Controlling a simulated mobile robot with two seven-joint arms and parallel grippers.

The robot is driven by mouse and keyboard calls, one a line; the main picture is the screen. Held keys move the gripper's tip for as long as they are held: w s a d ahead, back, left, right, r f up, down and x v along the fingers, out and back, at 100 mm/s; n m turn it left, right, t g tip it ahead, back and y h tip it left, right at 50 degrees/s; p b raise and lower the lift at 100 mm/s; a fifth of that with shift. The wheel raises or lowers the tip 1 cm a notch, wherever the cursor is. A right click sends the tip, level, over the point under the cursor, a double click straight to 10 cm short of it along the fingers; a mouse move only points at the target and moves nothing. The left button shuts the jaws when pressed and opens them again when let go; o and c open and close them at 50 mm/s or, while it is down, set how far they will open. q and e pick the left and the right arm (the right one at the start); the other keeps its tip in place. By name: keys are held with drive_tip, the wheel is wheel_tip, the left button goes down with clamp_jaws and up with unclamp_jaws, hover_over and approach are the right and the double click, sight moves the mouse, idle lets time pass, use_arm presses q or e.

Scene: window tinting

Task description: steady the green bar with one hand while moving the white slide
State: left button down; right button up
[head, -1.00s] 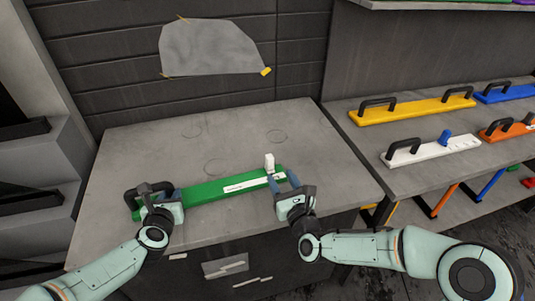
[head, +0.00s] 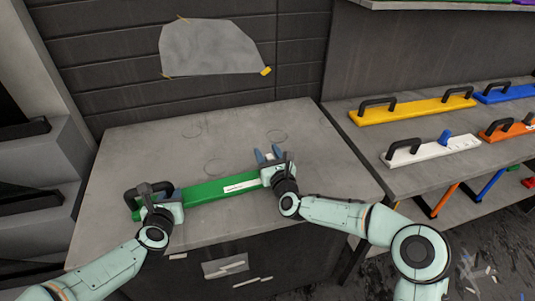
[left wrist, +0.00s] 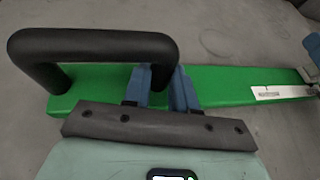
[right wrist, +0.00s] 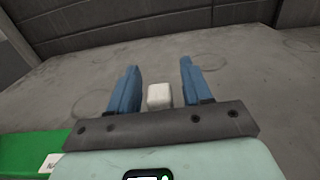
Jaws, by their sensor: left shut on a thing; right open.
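The green bar (head: 210,191) lies on the grey worktop, with a black handle (left wrist: 95,45) at its left end and a white label strip (left wrist: 280,92). My left gripper (head: 164,194) is shut on the handle's right leg; its blue fingers also show in the left wrist view (left wrist: 160,85). My right gripper (head: 268,155) is over the bar's right end, open. In the right wrist view the white slide (right wrist: 159,97) stands between its spread fingers, nearer the left one, with gaps on both sides. In the head view the slide is mostly hidden by the gripper.
The worktop (head: 120,155) is clear behind the bar, with faint ring marks. A side shelf at right holds a yellow bar (head: 415,108), a white bar (head: 430,150), a blue bar (head: 505,93) and an orange bar (head: 510,132). A grey sheet (head: 212,47) is taped to the wall.

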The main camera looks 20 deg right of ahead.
use_arm(q)
drive_tip(key=shift+r, duration=0.15)
use_arm(e)
clamp_jaws()
use_arm(q)
drive_tip(key=shift+d, duration=0.25)
use_arm(e)
drive_tip(key=a, duration=0.8)
drive_tip(key=s+a, duration=0.1)
drive_tip(key=a, duration=0.3)
drive_tip(key=shift+a, duration=0.2)
drive_tip(key=shift+c, duration=0.5)
unclamp_jaws()
use_arm(q)
drive_tip(key=shift+a, duration=0.1)
use_arm(e)
drive_tip(key=shift+o, duration=0.5)
drive_tip(key=shift+d, duration=0.15)
use_arm(q)
drive_tip(key=shift+a, duration=0.1)
use_arm(e)
drive_tip(key=s, duration=0.8)
drive_tip(key=s+d, duration=0.1)
drive_tip(key=s, duration=0.3)
